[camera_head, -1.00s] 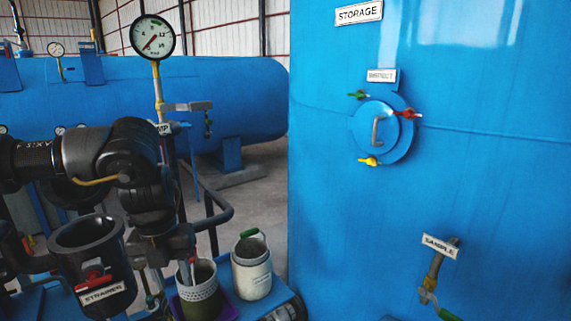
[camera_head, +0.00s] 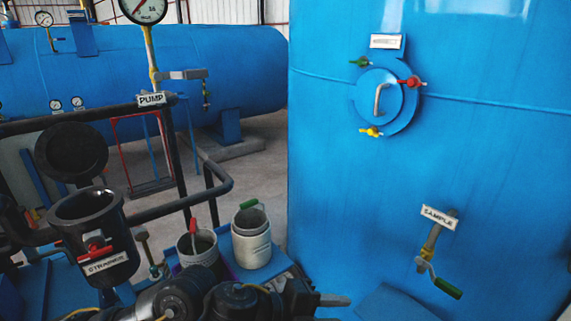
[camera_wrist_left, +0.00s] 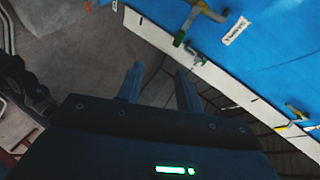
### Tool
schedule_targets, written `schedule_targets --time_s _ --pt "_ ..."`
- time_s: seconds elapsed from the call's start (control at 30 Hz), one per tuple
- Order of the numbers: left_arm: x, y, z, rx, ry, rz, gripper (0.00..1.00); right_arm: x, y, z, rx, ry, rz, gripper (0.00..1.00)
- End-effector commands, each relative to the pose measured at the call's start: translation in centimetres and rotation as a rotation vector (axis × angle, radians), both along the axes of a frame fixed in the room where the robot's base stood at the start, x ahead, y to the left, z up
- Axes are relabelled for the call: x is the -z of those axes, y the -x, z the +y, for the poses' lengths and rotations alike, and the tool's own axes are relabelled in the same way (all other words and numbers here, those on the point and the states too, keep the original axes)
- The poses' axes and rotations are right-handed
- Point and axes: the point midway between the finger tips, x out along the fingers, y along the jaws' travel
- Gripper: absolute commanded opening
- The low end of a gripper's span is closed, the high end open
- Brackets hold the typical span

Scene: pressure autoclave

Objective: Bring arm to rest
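My left arm (camera_head: 180,297) lies low across the bottom edge of the head view. Its gripper (camera_head: 335,303) points right, in front of the blue tank's lower part, and is partly cut off by the frame. In the left wrist view the two fingers of the left gripper (camera_wrist_left: 158,78) stand apart with nothing between them. The floor and the white-edged base below the blue tank show beyond them. My right gripper is in neither view.
A white cup (camera_head: 197,247) holding a red-handled tool and a white canister (camera_head: 251,240) stand behind my arm. The black strainer (camera_head: 90,235) is at left. A sample valve (camera_head: 432,262) sticks out of the blue storage tank (camera_head: 500,160).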

Motion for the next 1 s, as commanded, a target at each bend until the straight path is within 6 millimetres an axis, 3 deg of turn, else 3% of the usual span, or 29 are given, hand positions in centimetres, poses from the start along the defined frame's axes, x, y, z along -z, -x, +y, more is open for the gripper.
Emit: schedule_targets --time_s 0.07,0.17,0.27,0.43,0.6,0.7,1.0 --pt "-0.1 -0.3 0.2 -0.148 0.118 0.104 0.36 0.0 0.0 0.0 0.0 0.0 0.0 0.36" --pt "0.3 -1.5 2.2 -0.363 0.234 0.241 0.36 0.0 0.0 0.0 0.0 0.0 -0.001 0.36" --pt "2.2 -2.5 5.6 -0.599 0.317 0.399 0.36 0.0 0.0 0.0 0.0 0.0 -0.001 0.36" --pt "8.6 -1.8 13.9 -1.033 0.376 0.702 0.36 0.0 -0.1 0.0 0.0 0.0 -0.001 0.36" --pt "16.0 3.4 22.5 -1.437 0.343 0.981 0.36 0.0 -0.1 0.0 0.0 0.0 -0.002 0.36" --pt "18.7 6.7 25.8 -1.598 0.309 1.091 0.36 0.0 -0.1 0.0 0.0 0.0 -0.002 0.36" --pt "23.1 16.1 32.3 -1.937 0.2 1.315 0.36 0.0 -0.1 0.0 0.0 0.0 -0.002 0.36"
